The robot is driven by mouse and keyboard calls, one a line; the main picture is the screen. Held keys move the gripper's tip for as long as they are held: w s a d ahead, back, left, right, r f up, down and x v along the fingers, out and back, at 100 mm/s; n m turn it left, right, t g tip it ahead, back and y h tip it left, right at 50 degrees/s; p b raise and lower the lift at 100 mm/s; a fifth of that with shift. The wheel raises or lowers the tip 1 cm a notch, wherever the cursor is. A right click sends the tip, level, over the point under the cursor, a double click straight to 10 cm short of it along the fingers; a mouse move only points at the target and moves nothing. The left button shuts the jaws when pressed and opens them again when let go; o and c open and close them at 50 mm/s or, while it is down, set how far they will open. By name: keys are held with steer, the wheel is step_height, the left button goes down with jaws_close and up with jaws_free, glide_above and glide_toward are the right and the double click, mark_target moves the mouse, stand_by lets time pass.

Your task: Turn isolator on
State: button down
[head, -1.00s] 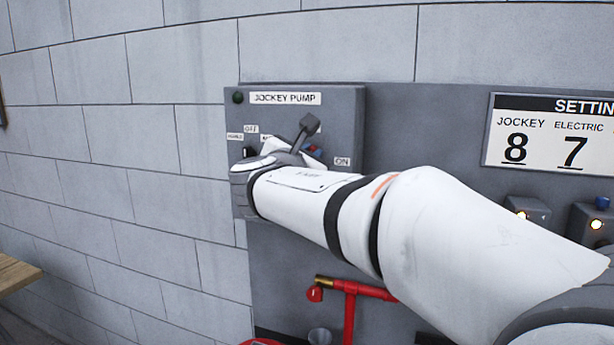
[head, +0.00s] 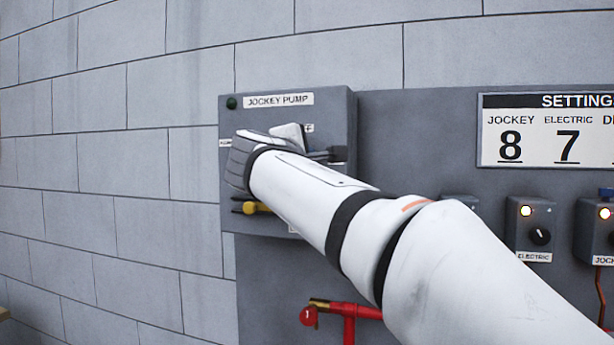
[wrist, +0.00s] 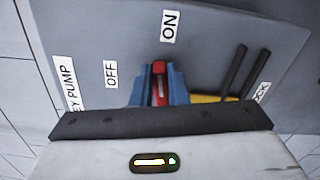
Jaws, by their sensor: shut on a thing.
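The jockey pump isolator panel (head: 340,115) is a grey box on the wall. In the wrist view its red isolator handle (wrist: 160,94) stands between the blue fingers of my gripper (wrist: 159,84), which is shut on it. The ON label (wrist: 170,26) lies beyond the fingertips and the OFF label (wrist: 111,73) lies to their left. A yellow part (wrist: 212,99) of the isolator shows right of the fingers; a yellow end (head: 252,208) also shows below my wrist in the head view. My wrist hides the handle and fingertips in the head view.
Two dark rods (wrist: 232,70) stick out right of the handle. A settings board (head: 545,130) and lit switch boxes (head: 530,222) are to the right. A red pipe with a valve (head: 345,310) is below. Bare block wall (head: 110,180) lies left.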

steer(key=shift+w+a+f+m+b, duration=0.1)
steer(key=shift+f+m+b, duration=0.45)
steer(key=shift+m+b, duration=0.5)
steer(key=shift+r+m, duration=0.15)
steer(key=shift+m, duration=0.1)
steer(key=c, duration=1.6)
jaws_free()
steer(key=shift+o, duration=0.8)
steer(key=shift+r, duration=0.1)
steer(key=b+v, duration=0.1)
steer(key=v, duration=0.6)
steer(key=shift+s, duration=0.35)
